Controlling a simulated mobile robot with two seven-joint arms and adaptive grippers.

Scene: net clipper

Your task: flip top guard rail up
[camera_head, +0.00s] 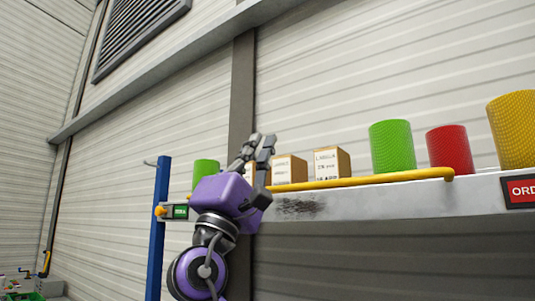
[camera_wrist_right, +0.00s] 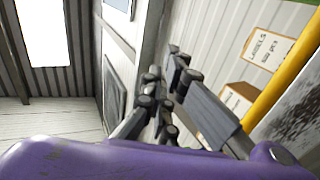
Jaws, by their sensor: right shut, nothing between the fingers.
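The yellow guard rail (camera_head: 370,181) runs along the front edge of the top shelf, low in front of the goods, and its right end bends toward the shelf face. In the right wrist view the rail (camera_wrist_right: 290,75) crosses the upper right. My right gripper (camera_head: 262,140) is shut and empty, fingers pointing up, near the left part of the rail. It hides the rail's left stretch. In the right wrist view the fingers (camera_wrist_right: 166,70) are left of the rail, with a gap showing between them and it. My left gripper is not in view.
The grey shelf (camera_head: 400,200) carries label boxes (camera_head: 327,165), a green roll (camera_head: 392,147), a red roll (camera_head: 450,149) and a yellow roll (camera_head: 513,130). Another green roll (camera_head: 206,171) stands behind my arm. A blue post (camera_head: 157,230) is at left.

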